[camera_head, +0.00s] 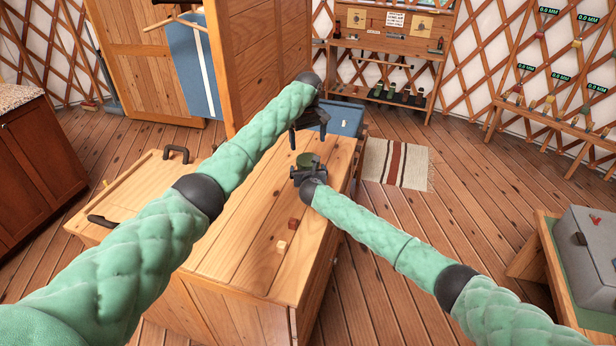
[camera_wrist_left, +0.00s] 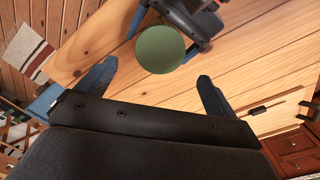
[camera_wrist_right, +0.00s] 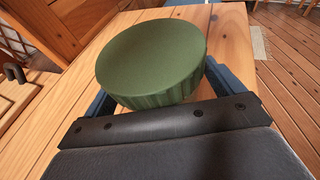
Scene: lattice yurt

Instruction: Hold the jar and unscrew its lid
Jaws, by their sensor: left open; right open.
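The jar's round green lid (camera_head: 306,159) shows near the far end of the wooden bench top; the jar's body is hidden. The lid also shows in the left wrist view (camera_wrist_left: 160,49) and large in the right wrist view (camera_wrist_right: 152,55), with a ribbed side. My right gripper (camera_head: 309,170) is low at the jar, its open fingers (camera_wrist_right: 160,92) on either side of it; I cannot tell whether they touch. My left gripper (camera_head: 308,136) is open and empty above and a little beyond the jar, its fingers (camera_wrist_left: 155,74) pointing down, apart from the lid.
A dark red cube (camera_head: 293,223) and a pale wooden cube (camera_head: 281,247) lie on the nearer part of the bench (camera_head: 235,258). A blue box (camera_head: 343,118) stands just beyond its far end. A board with a black handle (camera_head: 176,154) is at the left. The bench around the cubes is mostly clear.

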